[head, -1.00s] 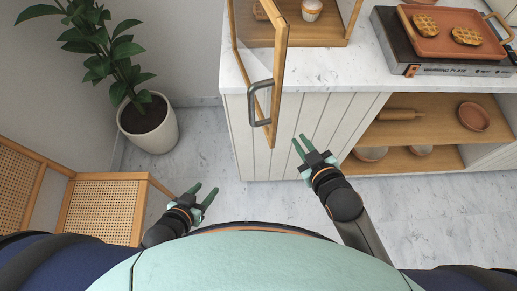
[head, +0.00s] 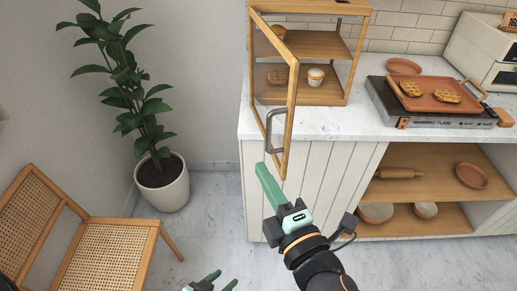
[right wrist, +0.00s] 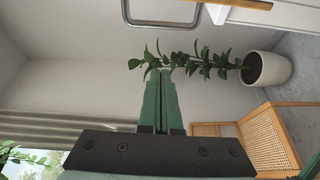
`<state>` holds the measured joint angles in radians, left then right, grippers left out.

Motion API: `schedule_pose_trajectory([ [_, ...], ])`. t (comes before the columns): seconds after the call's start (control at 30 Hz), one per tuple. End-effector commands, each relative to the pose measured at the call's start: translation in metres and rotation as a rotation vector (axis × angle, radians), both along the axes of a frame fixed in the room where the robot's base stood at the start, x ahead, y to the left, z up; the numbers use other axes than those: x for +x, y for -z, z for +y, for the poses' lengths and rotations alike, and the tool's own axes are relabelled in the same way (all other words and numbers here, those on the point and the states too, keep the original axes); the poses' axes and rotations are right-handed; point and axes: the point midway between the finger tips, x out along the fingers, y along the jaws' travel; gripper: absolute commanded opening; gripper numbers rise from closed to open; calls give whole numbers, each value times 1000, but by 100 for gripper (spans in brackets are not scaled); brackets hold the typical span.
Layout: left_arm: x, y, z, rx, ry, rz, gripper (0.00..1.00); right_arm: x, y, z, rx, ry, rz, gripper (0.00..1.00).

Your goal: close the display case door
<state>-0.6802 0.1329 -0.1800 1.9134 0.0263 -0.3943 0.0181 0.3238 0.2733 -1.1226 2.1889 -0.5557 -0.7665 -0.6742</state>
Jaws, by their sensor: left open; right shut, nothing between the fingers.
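The wooden display case (head: 345,97) stands on the counter's left end in the head view. Its wood-framed glass door (head: 292,112) is swung open toward me, past the counter's front edge. The door's grey handle (head: 268,132) is on its free side, and it also shows at the top of the right wrist view (right wrist: 160,23). My right gripper (head: 262,172) is shut and empty, just below the handle and apart from it. Its closed green fingers also show in the right wrist view (right wrist: 159,75). My left gripper (head: 215,280) is open and empty at the bottom edge, low over the floor.
A warming plate (head: 400,121) with a tray of waffles (head: 440,96) sits right on the counter (head: 320,121). A potted plant (head: 162,185) and a cane chair (head: 105,255) stand at left. Air left of the door is free.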

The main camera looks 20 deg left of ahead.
Motion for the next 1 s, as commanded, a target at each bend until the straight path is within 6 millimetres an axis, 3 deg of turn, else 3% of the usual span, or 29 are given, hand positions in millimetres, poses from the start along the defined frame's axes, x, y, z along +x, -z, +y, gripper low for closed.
schedule_pose_trajectory([
  [0.17, 2, -2, 0, 1, 3, -4, 50, 1, -2, 8, -21, -13, -23, 0],
  [0.73, 1, -9, -2, -4, 2, -4, 50, 73, -2, 69, -18, -13, -18, 0],
  [0.8, 1, -14, -3, -4, 2, -4, 50, 77, -2, 54, -21, -10, -18, 0],
  [1.0, 1, -18, -3, -5, 2, -2, 50, 84, -1, 35, -19, -12, -18, 0],
])
